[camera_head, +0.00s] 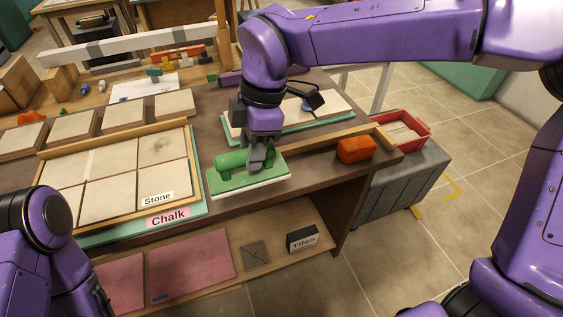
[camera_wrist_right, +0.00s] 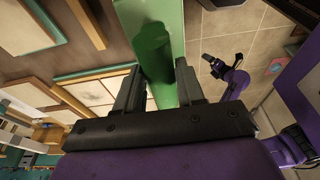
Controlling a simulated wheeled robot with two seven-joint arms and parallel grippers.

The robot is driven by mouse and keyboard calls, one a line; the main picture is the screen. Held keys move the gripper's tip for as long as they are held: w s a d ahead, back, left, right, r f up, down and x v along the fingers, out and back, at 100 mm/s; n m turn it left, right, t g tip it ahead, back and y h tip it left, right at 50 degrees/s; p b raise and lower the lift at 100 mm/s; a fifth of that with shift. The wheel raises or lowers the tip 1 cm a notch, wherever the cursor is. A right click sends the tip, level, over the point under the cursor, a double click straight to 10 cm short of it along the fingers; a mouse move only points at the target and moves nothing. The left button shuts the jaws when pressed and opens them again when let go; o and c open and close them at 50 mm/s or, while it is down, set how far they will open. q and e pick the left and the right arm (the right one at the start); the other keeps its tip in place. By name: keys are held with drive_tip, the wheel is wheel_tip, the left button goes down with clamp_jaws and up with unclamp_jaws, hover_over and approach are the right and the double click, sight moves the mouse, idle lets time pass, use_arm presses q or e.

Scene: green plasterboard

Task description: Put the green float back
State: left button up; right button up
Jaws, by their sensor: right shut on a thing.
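The green float (camera_head: 248,182) has a green handle and a pale, flat bottom. My right gripper (camera_head: 257,160) is shut on its handle, and the float is at the table's front edge, beside the tile board. I cannot tell whether it touches the tabletop. In the right wrist view, the float (camera_wrist_right: 155,45) extends past the jaws (camera_wrist_right: 158,95). My left arm stands at the lower left of the head view, with its gripper out of sight. The left gripper (camera_wrist_right: 213,66) shows small and dark in the right wrist view, its jaws unclear.
A tile board labelled Stone and Chalk (camera_head: 120,180) lies left of the float. An orange-red block (camera_head: 356,149) lies at the right of the table, by a wooden strip. A red tray (camera_head: 405,130) sits on a grey cabinet. The lower shelf holds pink boards (camera_head: 192,267) and a Tiles box (camera_head: 302,239).

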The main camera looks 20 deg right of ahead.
drive_tip(key=w+d+f+p, duration=0.1)
drive_tip(key=w+d+f, duration=0.1)
drive_tip(key=d+f, duration=0.1)
drive_tip(key=w+d+f+p, duration=0.2)
drive_tip(key=d+f, duration=0.1)
drive_tip(key=f, duration=0.1)
drive_tip(key=w+d+f+p, duration=0.2)
drive_tip(key=w+d+f, duration=0.1)
drive_tip(key=f, duration=0.1)
drive_tip(key=shift+f, duration=0.45)
drive_tip(key=o, duration=1)
drive_tip(key=shift+a, duration=0.1)
